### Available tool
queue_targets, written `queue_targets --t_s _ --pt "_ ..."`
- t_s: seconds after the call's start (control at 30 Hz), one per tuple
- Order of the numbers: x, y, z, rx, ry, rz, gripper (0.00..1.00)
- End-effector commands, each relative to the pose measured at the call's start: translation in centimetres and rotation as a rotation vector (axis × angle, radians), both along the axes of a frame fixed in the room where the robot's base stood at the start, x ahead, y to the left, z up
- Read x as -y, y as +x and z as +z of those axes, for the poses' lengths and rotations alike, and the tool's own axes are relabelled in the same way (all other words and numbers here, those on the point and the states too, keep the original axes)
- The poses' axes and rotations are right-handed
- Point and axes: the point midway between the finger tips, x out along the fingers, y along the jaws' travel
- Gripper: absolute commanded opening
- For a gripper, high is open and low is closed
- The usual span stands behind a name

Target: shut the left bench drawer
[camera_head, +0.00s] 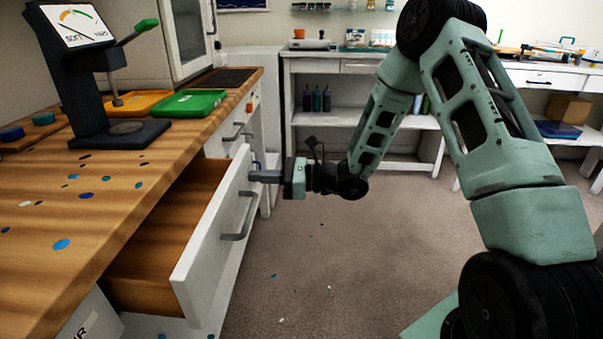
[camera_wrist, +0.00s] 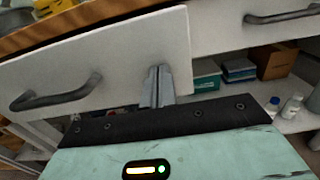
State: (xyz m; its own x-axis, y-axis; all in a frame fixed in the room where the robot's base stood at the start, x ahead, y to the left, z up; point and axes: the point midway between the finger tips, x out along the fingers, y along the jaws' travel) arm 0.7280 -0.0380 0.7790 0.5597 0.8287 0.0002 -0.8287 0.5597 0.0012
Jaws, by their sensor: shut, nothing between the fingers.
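The left bench drawer (camera_head: 213,239) stands pulled out from the wooden bench, with its white front and grey bar handle (camera_head: 239,216) facing right. Its wooden inside looks empty where it shows. My gripper (camera_head: 254,176) is shut and empty, with its fingertips at the far upper end of the drawer front; I cannot tell for sure whether they touch it. In the wrist view the shut fingers (camera_wrist: 157,86) are over the drawer front (camera_wrist: 130,60), near its right edge, and the handle (camera_wrist: 55,93) is to their left.
The wooden bench top (camera_head: 150,185) carries a dark press (camera_head: 100,100), a green tray (camera_head: 190,103) and an orange tray (camera_head: 142,103). Another closed drawer lies farther along the bench. White shelving (camera_head: 360,105) stands at the back. The carpet (camera_head: 320,270) beside the drawer is mostly clear.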

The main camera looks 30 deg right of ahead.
Motion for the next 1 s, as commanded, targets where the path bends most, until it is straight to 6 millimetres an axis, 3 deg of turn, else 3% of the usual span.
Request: queue_targets --t_s 0.03,0.2,0.4,0.63,1.0 --pt "-1.5 0.9 0.1 0.000 0.002 0.004 0.00" --pt "-5.3 3.5 0.0 0.003 0.002 0.004 0.00" --pt "-8.4 5.6 0.0 0.002 0.001 0.002 0.00" --pt "-9.8 6.7 0.0 0.001 0.000 0.000 0.00" --pt "-10.3 6.9 0.1 0.003 0.001 0.000 0.00"
